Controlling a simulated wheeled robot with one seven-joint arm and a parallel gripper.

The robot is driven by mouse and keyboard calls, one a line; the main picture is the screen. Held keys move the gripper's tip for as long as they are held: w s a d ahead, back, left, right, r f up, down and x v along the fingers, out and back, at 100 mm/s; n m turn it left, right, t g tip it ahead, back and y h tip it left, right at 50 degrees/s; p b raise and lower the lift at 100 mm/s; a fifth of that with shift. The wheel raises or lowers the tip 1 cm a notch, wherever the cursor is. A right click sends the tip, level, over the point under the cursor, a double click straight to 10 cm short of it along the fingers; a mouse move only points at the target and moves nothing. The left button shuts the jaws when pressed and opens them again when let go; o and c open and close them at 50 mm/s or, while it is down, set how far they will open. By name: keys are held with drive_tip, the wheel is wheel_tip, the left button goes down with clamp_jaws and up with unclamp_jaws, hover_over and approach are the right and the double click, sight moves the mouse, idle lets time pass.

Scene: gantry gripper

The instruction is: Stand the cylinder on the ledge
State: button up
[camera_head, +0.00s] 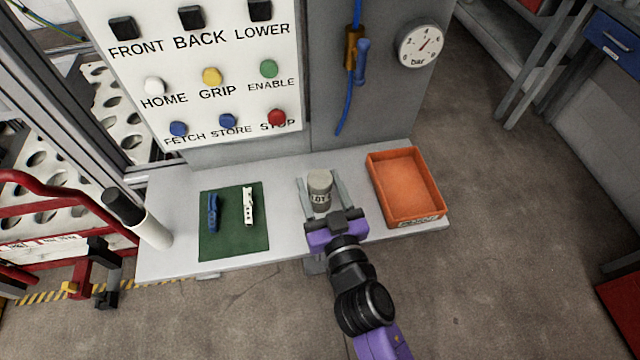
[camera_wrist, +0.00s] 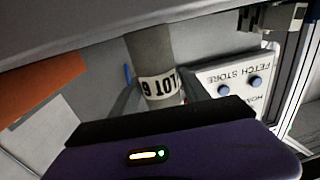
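The cylinder (camera_head: 319,186) is grey with a white "LOT" label and is upright at the light grey ledge (camera_head: 285,240), between the green mat and the orange tray. My gripper (camera_head: 321,186) reaches in from the front, its two fingers on either side of the cylinder. A gap shows between fingers and cylinder in the head view, so the gripper looks open around it. The wrist view is upside down; there the cylinder (camera_wrist: 153,60) shows between the fingers, its base end meeting the ledge edge. Whether the base touches the ledge is hard to tell.
An orange tray (camera_head: 436,209) stands right of the cylinder. A green mat (camera_head: 236,240) with a blue clip (camera_head: 213,212) and a white clip (camera_head: 249,206) lies left. A button panel (camera_head: 225,48) and pressure gauge (camera_head: 419,45) are behind. A white tube with a black end (camera_head: 148,228) leans at the left.

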drive_tip(key=shift+o, duration=0.7)
drive_tip(key=shift+r, duration=0.15)
drive_tip(key=b+v, duration=0.2)
drive_tip(key=v, duration=0.8)
drive_tip(key=shift+s, duration=0.25)
drive_tip(key=shift+v, duration=0.8)
drive_tip(key=shift+d, duration=0.1)
drive_tip(key=s+d+r+m+g+h, duration=0.1)
drive_tip(key=s+d+m+h, duration=0.1)
drive_tip(key=s+d, duration=0.7)
drive_tip(key=s+d+m+h, duration=0.2)
drive_tip(key=s+d+h, duration=0.2)
drive_tip(key=s+d, duration=0.5)
drive_tip(key=s, duration=0.5)
drive_tip(key=shift+d+r+g+h, duration=0.3)
drive_tip(key=shift+r+g+h, duration=0.1)
drive_tip(key=shift+s, duration=0.1)
